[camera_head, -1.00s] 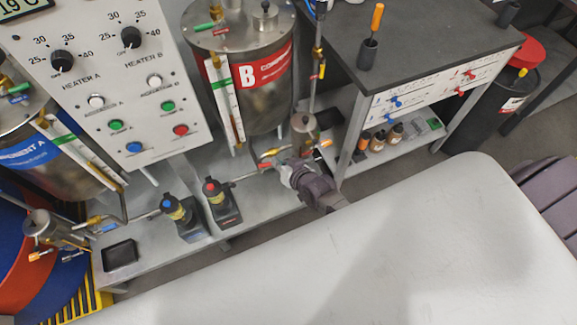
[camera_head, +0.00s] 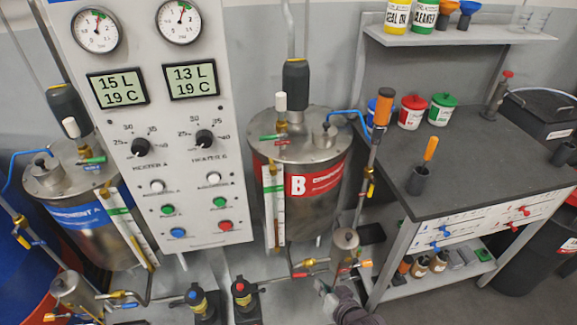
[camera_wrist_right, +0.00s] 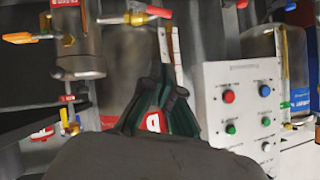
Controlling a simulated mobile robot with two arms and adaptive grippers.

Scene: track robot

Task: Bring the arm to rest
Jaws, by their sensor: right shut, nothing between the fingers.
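My right gripper (camera_head: 324,288) shows at the lower edge of the head view, below and right of the pipe valve (camera_head: 310,263) under tank B. It is shut and empty. In the right wrist view its dark fingers (camera_wrist_right: 165,95) are together, with part of the red tank B label (camera_wrist_right: 152,122) behind them. I cannot tell its exact distance to the pipes. My right arm (camera_head: 352,312) is mostly cut off by the lower edge of the head view. My left gripper is in neither view.
Tank B (camera_head: 315,205) and a small metal cylinder (camera_head: 345,245) stand close to the gripper. The control panel (camera_head: 190,110) is to the left, with tank A (camera_head: 90,240) beyond it. A dark workbench (camera_head: 470,150) stands right. Two black-bodied pumps (camera_head: 245,300) sit low.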

